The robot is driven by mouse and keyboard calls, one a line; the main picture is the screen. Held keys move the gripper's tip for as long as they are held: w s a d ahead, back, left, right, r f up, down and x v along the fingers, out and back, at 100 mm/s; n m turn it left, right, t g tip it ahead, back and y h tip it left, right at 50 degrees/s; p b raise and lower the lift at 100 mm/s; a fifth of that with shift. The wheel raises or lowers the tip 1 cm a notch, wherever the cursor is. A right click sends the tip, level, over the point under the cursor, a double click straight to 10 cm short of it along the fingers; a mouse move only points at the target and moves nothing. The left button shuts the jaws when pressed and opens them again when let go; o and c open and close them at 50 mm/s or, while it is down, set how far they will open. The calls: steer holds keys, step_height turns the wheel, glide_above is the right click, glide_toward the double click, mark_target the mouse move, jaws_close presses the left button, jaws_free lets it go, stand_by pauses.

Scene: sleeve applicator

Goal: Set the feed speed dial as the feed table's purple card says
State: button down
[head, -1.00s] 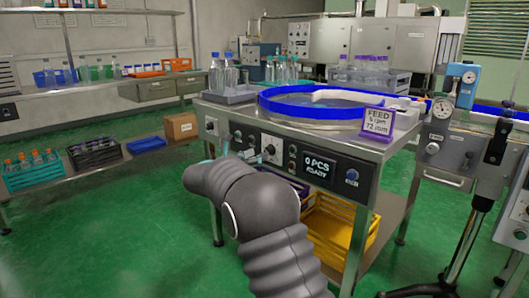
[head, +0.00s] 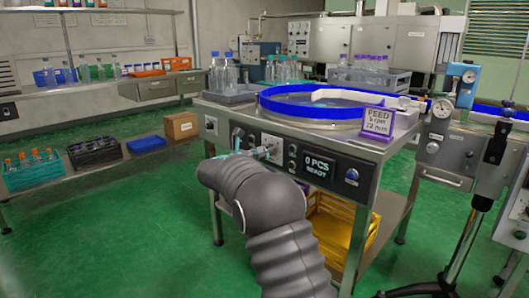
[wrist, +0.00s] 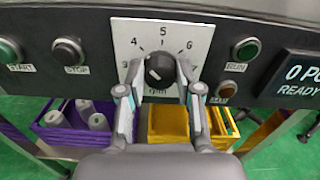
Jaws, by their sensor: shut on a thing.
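The feed speed dial (wrist: 160,68) is a black knob on a white scale plate (wrist: 190,40) marked 3, 4, 5, 6 and rpm in the wrist view. A light mark shows on the knob, but its exact setting is unclear. My gripper (wrist: 159,72) is shut on the dial, one finger on each side. In the head view my gripper (head: 262,152) reaches the front panel, and my arm hides part of it. The purple card (head: 378,122) stands at the feed table's (head: 225,106) front right edge. It reads FEED, a blurred digit with rpm, and a mm line.
START (wrist: 9,50) and STOP (wrist: 68,52) buttons sit left of the dial. The RUN lamp (wrist: 245,50), another small lamp and the READY display (wrist: 300,75) sit right. Purple (wrist: 80,125) and yellow (wrist: 172,124) crates stand below. A blue-rimmed turntable (head: 280,108) tops the table.

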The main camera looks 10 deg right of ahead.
steer(key=shift+m+b, duration=0.3)
steer(key=shift+b, duration=0.05)
steer(key=shift+s+d+f+m+b, duration=0.1)
steer(key=shift+m+b, duration=1.65)
steer(key=shift+m, duration=0.25)
steer(key=shift+s+d+m+b, duration=0.1)
steer(key=shift+m+b, duration=1.6)
steer(key=shift+m, duration=0.3)
steer(key=c, duration=0.8)
jaws_free()
steer(key=shift+o, duration=0.2)
steer(key=shift+a, duration=0.2)
